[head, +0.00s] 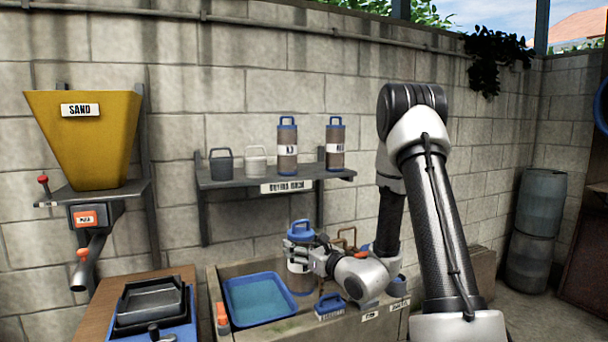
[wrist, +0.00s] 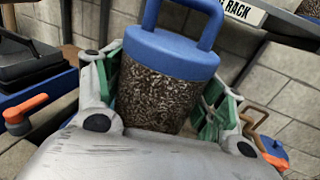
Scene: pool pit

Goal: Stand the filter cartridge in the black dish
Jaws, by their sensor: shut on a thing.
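The filter cartridge (head: 299,277) has a blue cap with a loop handle, a mottled brown body and a pale label. My gripper (head: 314,260) is shut around its body, and the cartridge stands nearly upright just right of the blue tub. In the wrist view the cartridge (wrist: 165,95) sits between two green-padded fingers. Its bottom is hidden there, and I cannot tell whether it touches anything below. The black dish (head: 150,302) lies at the lower left on a blue tray, apart from the cartridge. Part of a black dish also shows at the wrist view's left edge (wrist: 30,68).
A blue tub of water (head: 260,298) lies in the trough (head: 223,270) between the dish and my gripper. An orange-handled valve (head: 222,315) is at the trough's left end. The wall shelf (head: 270,184) above holds two cartridges and two small pots. The sand hopper (head: 85,135) hangs upper left.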

